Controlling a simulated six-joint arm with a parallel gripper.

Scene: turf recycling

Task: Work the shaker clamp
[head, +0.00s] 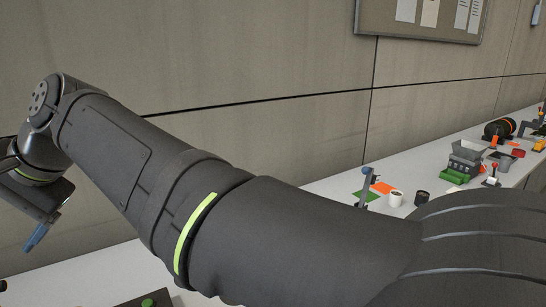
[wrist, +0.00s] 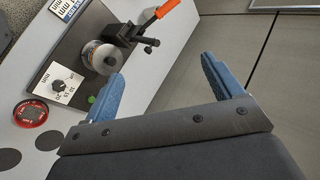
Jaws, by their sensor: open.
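In the wrist view, the shaker clamp (wrist: 122,36) is a black toggle clamp with an orange handle (wrist: 165,9). It stands beside a round silver-topped container (wrist: 101,56) on a dark base plate (wrist: 72,50). The orange handle points up and to the right. My gripper (wrist: 162,75) is open, its two blue fingers apart with nothing between them. The clamp lies beyond the left finger, apart from it. In the head view, my gripper (head: 36,236) hangs at the far left; the clamp is not visible there.
A dial (wrist: 60,86) with a numbered scale sits on the base plate, near a green button (wrist: 91,99). A round red item (wrist: 31,112) lies on the table. In the head view, a cup (head: 396,198) and several other items stand along the bench at right.

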